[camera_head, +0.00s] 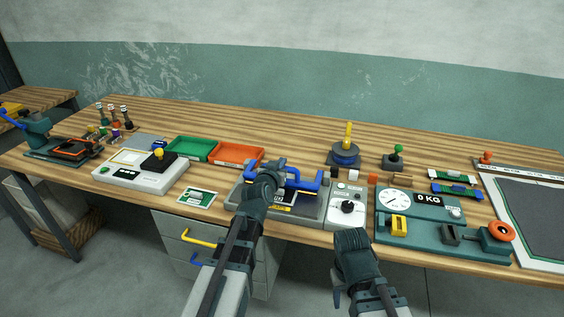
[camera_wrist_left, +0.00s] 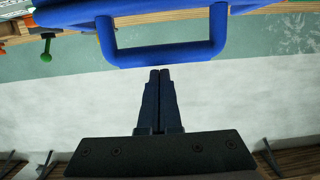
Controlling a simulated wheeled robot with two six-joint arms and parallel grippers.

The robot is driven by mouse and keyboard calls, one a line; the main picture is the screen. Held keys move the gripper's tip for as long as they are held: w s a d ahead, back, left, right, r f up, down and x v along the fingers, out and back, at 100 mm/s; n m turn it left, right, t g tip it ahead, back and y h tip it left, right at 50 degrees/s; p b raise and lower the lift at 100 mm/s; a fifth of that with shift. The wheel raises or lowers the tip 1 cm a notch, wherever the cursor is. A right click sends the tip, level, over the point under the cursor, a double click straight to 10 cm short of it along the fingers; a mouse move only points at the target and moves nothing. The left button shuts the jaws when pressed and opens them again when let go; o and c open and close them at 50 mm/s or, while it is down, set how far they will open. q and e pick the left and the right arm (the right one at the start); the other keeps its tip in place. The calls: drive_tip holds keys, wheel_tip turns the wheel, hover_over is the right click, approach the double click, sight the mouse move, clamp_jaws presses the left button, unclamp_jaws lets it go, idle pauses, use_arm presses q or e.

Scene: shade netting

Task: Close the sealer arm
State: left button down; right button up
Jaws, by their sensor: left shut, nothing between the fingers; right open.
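The blue sealer arm (camera_head: 308,182) has a U-shaped handle and stands raised above its grey sealer base (camera_head: 312,213), partly hidden by my left gripper. A dark item with a white-edged label (camera_head: 284,198) lies under it. My left gripper (camera_head: 276,166) is shut and empty at the handle. In the left wrist view the handle's crossbar (camera_wrist_left: 165,54) lies just beyond the shut fingertips (camera_wrist_left: 160,72); I cannot tell whether they touch. My right gripper (camera_head: 350,238) is open and empty in front of the bench edge, its fingers hard to make out.
A control box with a dial (camera_head: 348,208) adjoins the sealer on the right, then a teal scale (camera_head: 420,230). A green tray (camera_head: 190,149) and an orange tray (camera_head: 240,155) stand behind left. A white device (camera_head: 140,172) and a green-edged card (camera_head: 197,198) lie left.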

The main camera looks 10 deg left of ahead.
use_arm(q)
drive_tip(key=shift+s+f+b, duration=0.55)
drive_tip(key=shift+s+f, duration=0.05)
drive_tip(key=shift+f, duration=0.15)
drive_tip(key=shift+s+d+f, duration=0.1)
drive_tip(key=shift+s, duration=0.1)
